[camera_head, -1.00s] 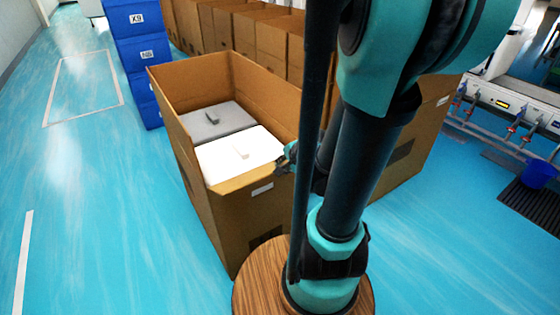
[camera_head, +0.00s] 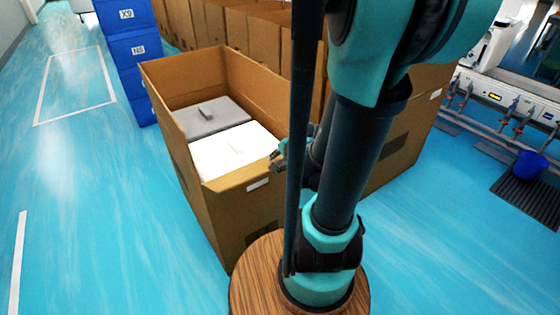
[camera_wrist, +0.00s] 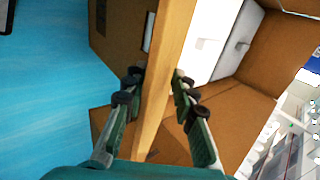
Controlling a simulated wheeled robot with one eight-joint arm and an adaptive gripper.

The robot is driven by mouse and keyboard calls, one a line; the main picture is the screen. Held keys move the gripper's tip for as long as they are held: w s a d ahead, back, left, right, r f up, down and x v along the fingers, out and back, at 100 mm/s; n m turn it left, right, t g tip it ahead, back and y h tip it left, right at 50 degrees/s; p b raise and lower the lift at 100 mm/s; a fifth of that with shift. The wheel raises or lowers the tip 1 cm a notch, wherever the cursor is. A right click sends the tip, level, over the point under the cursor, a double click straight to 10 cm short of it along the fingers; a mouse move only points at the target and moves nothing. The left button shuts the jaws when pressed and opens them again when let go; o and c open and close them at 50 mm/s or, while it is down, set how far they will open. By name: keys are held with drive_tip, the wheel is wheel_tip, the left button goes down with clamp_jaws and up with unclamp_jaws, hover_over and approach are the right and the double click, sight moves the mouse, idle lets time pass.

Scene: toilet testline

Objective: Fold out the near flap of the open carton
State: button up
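The open brown carton (camera_head: 215,222) stands left of my arm in the head view, with a grey box (camera_head: 207,121) and a white box (camera_head: 232,150) inside. Its near flap (camera_head: 240,179) is a tan strip along the near rim, beside the white box. My gripper (camera_head: 277,158) is at the right end of this near edge, partly hidden behind my arm. In the wrist view, my gripper (camera_wrist: 157,76) has its fingers apart, one on each side of the tan flap edge (camera_wrist: 160,97). A gap shows at the left finger; contact at the right finger is unclear.
Blue crates (camera_head: 129,50) are stacked beyond the carton's far left corner. More brown cartons (camera_head: 243,35) stand in a row behind. Another carton (camera_head: 400,150) is to the right of my arm. The floor at left is clear. A blue bucket (camera_head: 530,164) is at far right.

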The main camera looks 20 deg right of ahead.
drive_tip(key=v, duration=0.7)
drive_tip(key=shift+s, duration=0.15)
idle(0.5)
drive_tip(key=shift+r, duration=0.15)
